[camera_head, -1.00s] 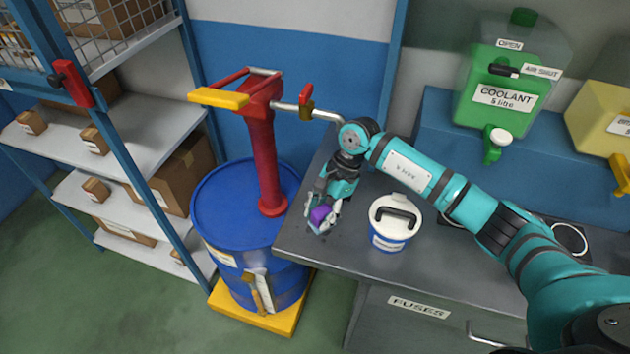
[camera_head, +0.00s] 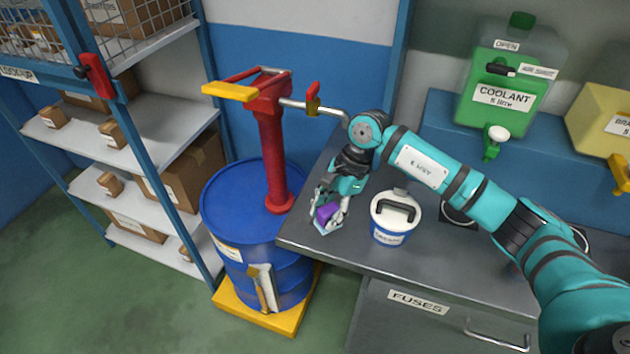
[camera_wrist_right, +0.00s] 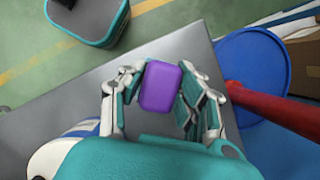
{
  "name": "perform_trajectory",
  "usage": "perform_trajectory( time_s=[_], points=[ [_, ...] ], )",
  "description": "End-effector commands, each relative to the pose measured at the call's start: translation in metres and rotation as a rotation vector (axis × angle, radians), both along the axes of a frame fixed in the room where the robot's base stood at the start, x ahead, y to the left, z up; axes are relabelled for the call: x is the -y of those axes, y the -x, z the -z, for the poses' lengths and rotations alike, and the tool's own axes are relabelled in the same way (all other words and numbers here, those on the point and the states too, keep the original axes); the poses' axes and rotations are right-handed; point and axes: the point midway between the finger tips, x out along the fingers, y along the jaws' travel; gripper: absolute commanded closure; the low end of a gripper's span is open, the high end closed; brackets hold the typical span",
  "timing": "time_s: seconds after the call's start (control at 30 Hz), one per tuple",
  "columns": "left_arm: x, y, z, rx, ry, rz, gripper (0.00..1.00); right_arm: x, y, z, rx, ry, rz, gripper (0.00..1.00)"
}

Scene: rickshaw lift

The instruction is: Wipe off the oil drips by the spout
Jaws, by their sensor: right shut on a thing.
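My right gripper (camera_head: 327,217) is shut on a purple block (camera_head: 327,213), which looks like a sponge. It is low over the left end of the grey workbench (camera_head: 345,258); I cannot tell whether the block touches the top. In the right wrist view the purple block (camera_wrist_right: 160,87) sits between the fingers. The red pump (camera_head: 272,150) stands on a blue drum (camera_head: 228,205), and its metal spout (camera_head: 335,109) reaches right, above the bench, ending behind my right wrist. I cannot make out oil drips now; gripper and arm cover part of the bench. My left gripper is not in view.
A white and blue tub (camera_head: 392,222) with a black handle stands close to the right of my gripper. A green coolant container (camera_head: 500,100) and a yellow one (camera_head: 605,115) are at the back right. Shelves with boxes (camera_head: 185,170) stand left. The bench's front strip is clear.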

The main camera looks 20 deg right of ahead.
Motion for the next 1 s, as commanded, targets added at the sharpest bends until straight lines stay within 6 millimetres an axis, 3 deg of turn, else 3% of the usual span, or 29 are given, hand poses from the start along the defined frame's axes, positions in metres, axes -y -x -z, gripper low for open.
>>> perform_trajectory(
  time_s=[0.17, 0.4, 1.0],
  points=[
    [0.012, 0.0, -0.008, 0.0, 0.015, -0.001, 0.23, 0.001, -0.001, -0.019, 0.001, -0.001, 0.004, 1.0],
    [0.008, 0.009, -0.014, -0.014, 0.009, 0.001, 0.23, 0.003, -0.002, -0.038, 0.001, 0.0, 0.01, 1.0],
    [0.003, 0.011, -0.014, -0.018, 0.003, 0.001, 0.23, 0.003, -0.002, -0.042, 0.0, -0.001, 0.011, 1.0]
  ],
)
